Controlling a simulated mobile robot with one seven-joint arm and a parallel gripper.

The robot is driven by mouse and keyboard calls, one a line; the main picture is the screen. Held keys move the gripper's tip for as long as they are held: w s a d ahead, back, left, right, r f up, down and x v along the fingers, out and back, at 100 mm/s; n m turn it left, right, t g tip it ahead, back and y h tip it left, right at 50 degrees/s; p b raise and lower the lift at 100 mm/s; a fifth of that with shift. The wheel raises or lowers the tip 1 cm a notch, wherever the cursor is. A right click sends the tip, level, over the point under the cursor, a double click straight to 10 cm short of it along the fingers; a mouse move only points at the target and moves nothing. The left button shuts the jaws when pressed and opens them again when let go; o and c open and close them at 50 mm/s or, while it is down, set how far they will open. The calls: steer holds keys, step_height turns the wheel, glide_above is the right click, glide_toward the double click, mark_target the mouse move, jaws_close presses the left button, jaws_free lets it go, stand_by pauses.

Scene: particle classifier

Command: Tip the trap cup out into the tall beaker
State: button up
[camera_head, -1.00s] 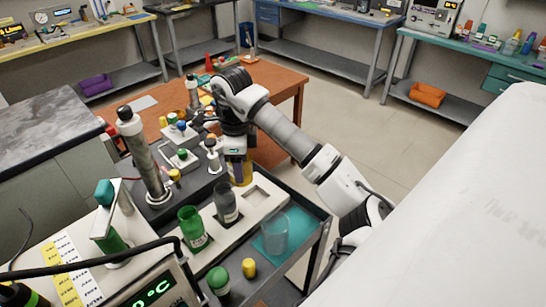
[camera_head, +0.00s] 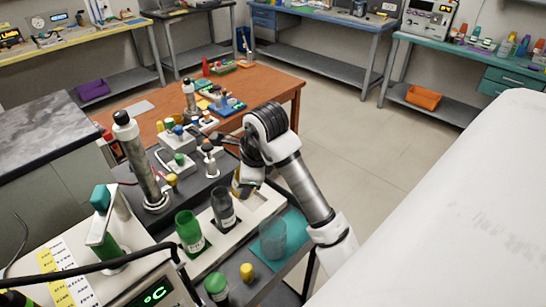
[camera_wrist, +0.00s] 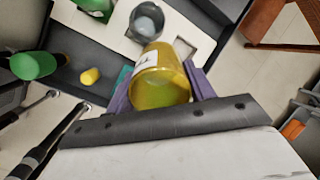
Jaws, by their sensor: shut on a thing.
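An amber see-through cup (camera_wrist: 160,82) with a white label is held between the purple fingers of my gripper (camera_wrist: 160,88) in the wrist view. In the head view, the amber cup (camera_head: 237,184) is mostly hidden by my gripper (camera_head: 246,187), above the far end of the white rack. I cannot read its label or see its contents clearly. A clear beaker (camera_head: 272,238) stands upright on a teal mat, to the right of the rack and nearer the camera than my gripper. My gripper is apart from this beaker.
The white rack (camera_head: 258,207) also holds a dark grey cup (camera_head: 223,208) and a green cup (camera_head: 189,233). A green-capped bottle (camera_head: 216,287) and a yellow-capped one (camera_head: 247,272) stand in front. A tall column (camera_head: 139,160) rises to the left.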

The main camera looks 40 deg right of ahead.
mark_target(250, 197)
steer(key=shift+t, duration=0.8)
steer(key=f+b, duration=0.1)
steer(key=f, duration=0.1)
steer(key=s+f+b, duration=0.1)
steer(key=f+b, duration=0.1)
steer(key=f, duration=0.1)
steer(key=shift+s+f, duration=0.1)
steer(key=shift+s+d+f+t+b, duration=0.1)
steer(key=shift+s+f+t+b, duration=0.1)
steer(key=shift+s+t+b, duration=0.9)
steer(key=shift+s+f+t+b, duration=0.15)
steer(key=shift+t+b, duration=0.55)
steer(key=shift+b, duration=0.95)
steer(key=shift+s+r+t+y, duration=0.1)
steer(key=shift+r+t, duration=0.15)
steer(key=shift+t, duration=0.6)
steer(key=shift+s+r+t+y, duration=0.1)
steer(key=shift+r+t, duration=0.1)
steer(key=shift+t, duration=0.6)
steer(key=shift+s+r+t+y, duration=0.1)
steer(key=shift+r+t, duration=0.15)
steer(key=shift+t, duration=0.6)
steer(key=shift+s+d+r+t+b, duration=0.15)
steer(key=shift+s+t+b, duration=0.6)
steer(key=shift+b, duration=1.4)
steer(key=shift+r+t+y+b, duration=0.15)
steer(key=shift+t+y+b, duration=0.15)
steer(key=shift+t+b, duration=1.25)
